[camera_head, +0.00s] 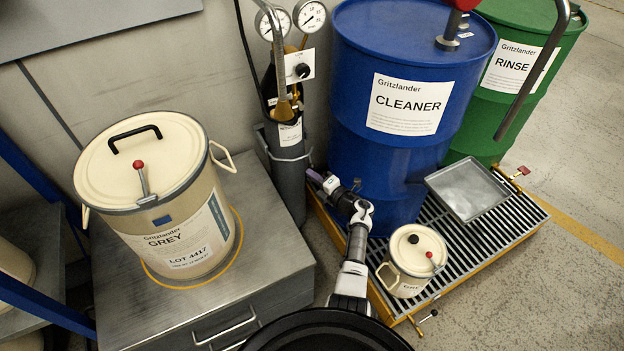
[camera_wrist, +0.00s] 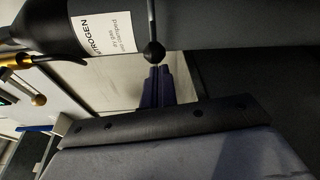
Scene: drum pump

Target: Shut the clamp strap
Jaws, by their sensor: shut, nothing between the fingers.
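The dark nitrogen cylinder (camera_head: 288,178) stands against the wall, left of the blue drum. A thin grey strap (camera_head: 291,157) crosses its front below the label. In the wrist view the cylinder (camera_wrist: 45,25) lies sideways, and a thin grey bar (camera_wrist: 152,18), which looks like the strap, crosses it and ends in a black ball knob (camera_wrist: 154,53). My gripper (camera_head: 316,177) is just right of the cylinder at strap height. In the wrist view its fingers (camera_wrist: 159,72) are together and empty, with tips right by the knob. I cannot tell whether they touch it. The strap's far end is hidden.
The blue CLEANER drum (camera_head: 385,170) stands close on the right of my gripper. A small cream can (camera_head: 407,285) and a metal tray (camera_head: 467,190) are on the grated pallet (camera_head: 510,222). A large GREY pail (camera_head: 185,235) stands on the steel cabinet (camera_head: 265,235) at left.

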